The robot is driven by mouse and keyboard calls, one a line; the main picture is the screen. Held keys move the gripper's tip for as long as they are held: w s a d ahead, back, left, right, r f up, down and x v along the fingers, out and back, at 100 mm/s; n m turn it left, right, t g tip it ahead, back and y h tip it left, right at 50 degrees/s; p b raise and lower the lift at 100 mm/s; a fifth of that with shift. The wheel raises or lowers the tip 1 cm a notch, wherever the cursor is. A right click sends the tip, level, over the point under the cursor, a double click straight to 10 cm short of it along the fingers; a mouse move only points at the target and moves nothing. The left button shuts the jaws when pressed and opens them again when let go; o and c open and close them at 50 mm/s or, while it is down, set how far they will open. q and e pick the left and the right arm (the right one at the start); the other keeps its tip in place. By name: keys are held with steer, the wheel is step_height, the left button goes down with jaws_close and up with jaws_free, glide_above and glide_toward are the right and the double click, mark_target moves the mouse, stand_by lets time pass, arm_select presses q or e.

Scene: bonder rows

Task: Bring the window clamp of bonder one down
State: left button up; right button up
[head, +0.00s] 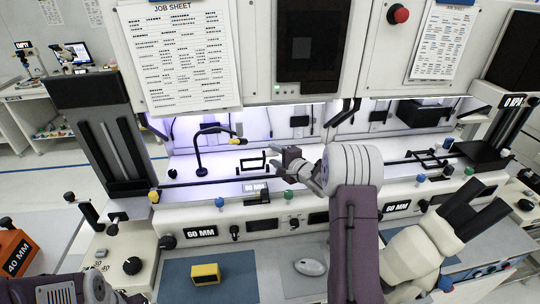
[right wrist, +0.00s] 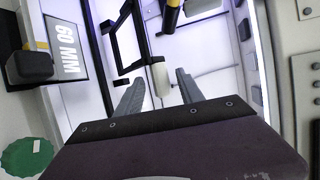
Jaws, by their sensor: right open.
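The window clamp (head: 240,165) of the left bonder is a black rectangular frame over the lit work area. Its frame looks tilted up off the deck. My right gripper (head: 271,163) is just right of it in the head view. In the right wrist view the black frame (right wrist: 112,42) is ahead, and a pale grip (right wrist: 160,78) on a dark bar stands between my open fingers (right wrist: 160,95). I cannot tell whether the fingers touch it. The arm hides part of the bonder. My left gripper is out of view; only my left arm shows at the lower left.
A black gooseneck (head: 198,150) with a yellow tip stands left of the clamp. A yellow block (head: 205,273) lies on a blue mat (head: 238,268) below.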

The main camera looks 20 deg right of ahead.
steer(key=x, duration=0.3)
steer(key=shift+w+d+f+b, duration=0.15)
steer(key=shift+f+b, duration=0.2)
steer(key=shift+b, duration=0.05)
steer(key=shift+w+a+b, duration=0.25)
steer(key=shift+w+b, duration=0.05)
steer(key=shift+w, duration=0.6)
steer(key=shift+s+a+r, duration=0.1)
steer(key=shift+s+r, duration=0.05)
steer(key=shift+r, duration=0.05)
steer(key=c, duration=0.9)
jaws_close()
